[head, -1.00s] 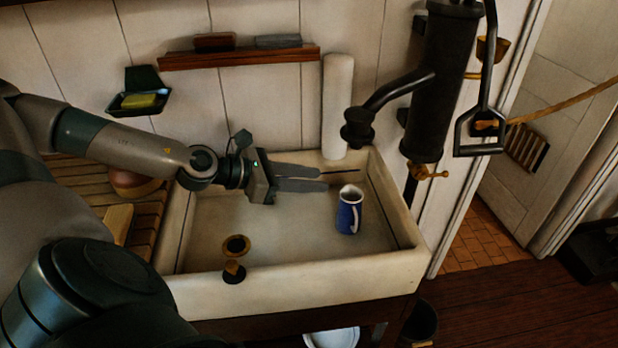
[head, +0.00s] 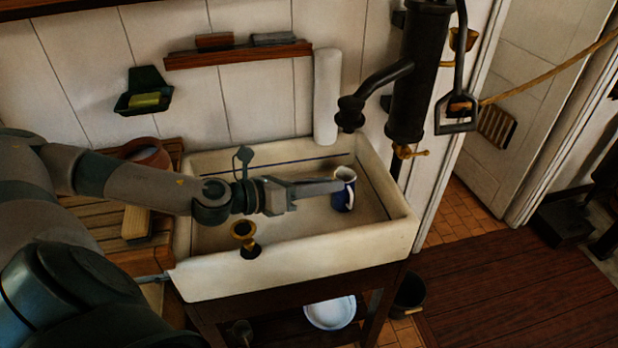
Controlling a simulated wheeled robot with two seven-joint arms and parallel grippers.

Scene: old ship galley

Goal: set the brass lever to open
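The brass lever (head: 410,153) is a small tap-like handle at the foot of the black pump (head: 420,80), right of the sink. It sticks out to the right. My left gripper (head: 338,186) reaches over the sink from the left, with its fingers pointing right. Its tips overlap a blue and white jug (head: 346,197) in the picture. The fingers line up in this view, so I cannot tell their gap or whether they touch the jug. The gripper is well left of the lever and below it in the picture. My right gripper is out of view.
The jug stands in the pale sink (head: 300,275). A black spout (head: 350,113) hangs above it, beside a white upright cylinder (head: 327,95). A brass drain piece (head: 243,230) is at the sink's front left. A bucket (head: 408,293) stands on the floor right of the sink.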

